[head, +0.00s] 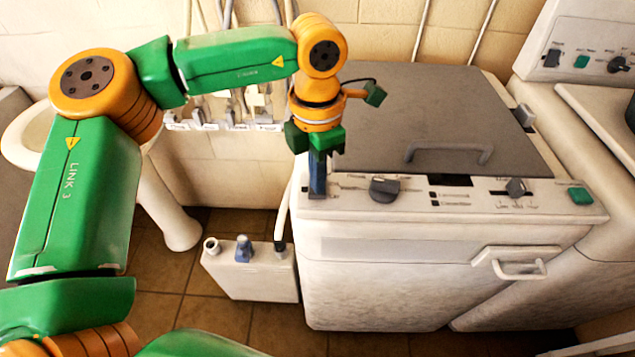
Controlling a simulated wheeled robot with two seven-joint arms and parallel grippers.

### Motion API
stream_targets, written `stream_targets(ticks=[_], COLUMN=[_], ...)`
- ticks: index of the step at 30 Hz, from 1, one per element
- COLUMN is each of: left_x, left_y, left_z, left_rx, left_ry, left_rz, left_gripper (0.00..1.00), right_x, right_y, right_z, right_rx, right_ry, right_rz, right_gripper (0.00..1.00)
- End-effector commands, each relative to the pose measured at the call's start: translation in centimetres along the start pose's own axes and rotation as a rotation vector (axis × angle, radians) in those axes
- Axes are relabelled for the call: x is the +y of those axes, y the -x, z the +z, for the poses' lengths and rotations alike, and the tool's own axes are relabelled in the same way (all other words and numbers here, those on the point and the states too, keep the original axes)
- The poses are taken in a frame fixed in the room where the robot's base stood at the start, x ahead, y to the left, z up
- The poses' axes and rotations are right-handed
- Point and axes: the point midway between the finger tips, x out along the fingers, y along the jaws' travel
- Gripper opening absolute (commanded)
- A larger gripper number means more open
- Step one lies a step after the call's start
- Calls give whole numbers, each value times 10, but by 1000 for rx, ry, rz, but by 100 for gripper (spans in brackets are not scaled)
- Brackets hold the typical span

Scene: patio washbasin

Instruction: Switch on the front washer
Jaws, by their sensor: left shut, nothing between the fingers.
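The nearer washer (420,270) is a white top-loader with a closed grey lid (430,115). My left gripper (317,190) is shut and empty, pointing down at the panel's left end, left of the first knob. It hides that corner of the panel; I cannot tell whether it touches. My right gripper is not in view.
A second washer (590,150) stands at the right, with its own knob and green button. A white canister (250,272) stands on the tiled floor left of the nearer washer. A white basin (30,135) on a pedestal is behind my left arm. A handle (518,268) juts from the washer's front.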

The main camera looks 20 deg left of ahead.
Motion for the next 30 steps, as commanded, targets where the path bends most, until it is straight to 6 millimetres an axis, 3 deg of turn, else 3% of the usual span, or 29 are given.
stream_targets(ticks=[17,30], left_x=[0,0], left_y=[-7,39], left_z=[0,0], left_rx=[0,0], left_ry=[0,1], left_rz=[0,0], left_gripper=[0,0], right_x=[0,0], right_y=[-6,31], right_z=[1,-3], right_rx=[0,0], right_ry=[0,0], right_rz=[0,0], right_gripper=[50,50])
